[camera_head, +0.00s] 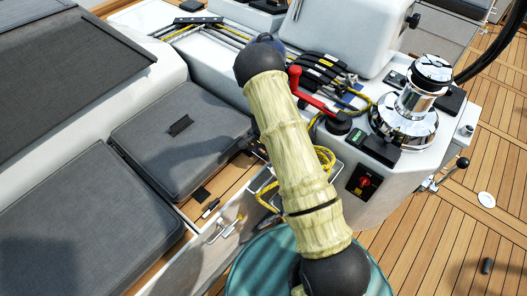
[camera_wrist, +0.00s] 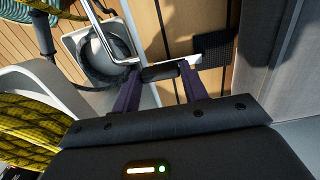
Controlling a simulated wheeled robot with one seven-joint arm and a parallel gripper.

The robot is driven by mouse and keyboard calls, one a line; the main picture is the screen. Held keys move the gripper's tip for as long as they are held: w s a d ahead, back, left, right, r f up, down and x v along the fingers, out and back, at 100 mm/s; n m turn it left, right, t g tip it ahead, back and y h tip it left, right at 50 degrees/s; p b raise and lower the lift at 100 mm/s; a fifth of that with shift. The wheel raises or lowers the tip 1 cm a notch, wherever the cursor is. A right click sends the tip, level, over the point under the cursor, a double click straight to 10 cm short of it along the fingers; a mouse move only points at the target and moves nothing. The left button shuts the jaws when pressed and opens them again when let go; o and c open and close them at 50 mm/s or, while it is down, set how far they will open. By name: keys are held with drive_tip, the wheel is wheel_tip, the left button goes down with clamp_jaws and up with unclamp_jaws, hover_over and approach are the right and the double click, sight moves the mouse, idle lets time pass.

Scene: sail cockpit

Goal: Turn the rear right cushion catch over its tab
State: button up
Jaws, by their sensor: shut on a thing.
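In the wrist view my gripper (camera_wrist: 160,76) has its two purple fingers on the ends of a short dark bar, the catch (camera_wrist: 160,73). It lies over a wooden strip (camera_wrist: 175,25). A black woven tab (camera_wrist: 214,48) lies on the wood just right of the right fingertip, apart from the catch or barely beside it. In the head view my arm hides the gripper and this catch. Another small dark catch (camera_head: 211,207) lies beside a black tab (camera_head: 203,195) on the wooden strip, nearer the camera.
Grey cushions (camera_head: 180,140) lie left of the wooden strip. A steel hoop (camera_wrist: 100,25) rises close to the left finger. Yellow rope (camera_wrist: 30,125) is coiled at lower left in the wrist view. A chrome winch (camera_head: 410,100) stands right of my arm.

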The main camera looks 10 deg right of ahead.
drive_tip(key=o, duration=1)
drive_tip(key=shift+r, duration=0.15)
wheel_tip(320, 180, up, 17)
drive_tip(key=shift+r+p, duration=0.1)
drive_tip(key=shift+p, duration=0.7)
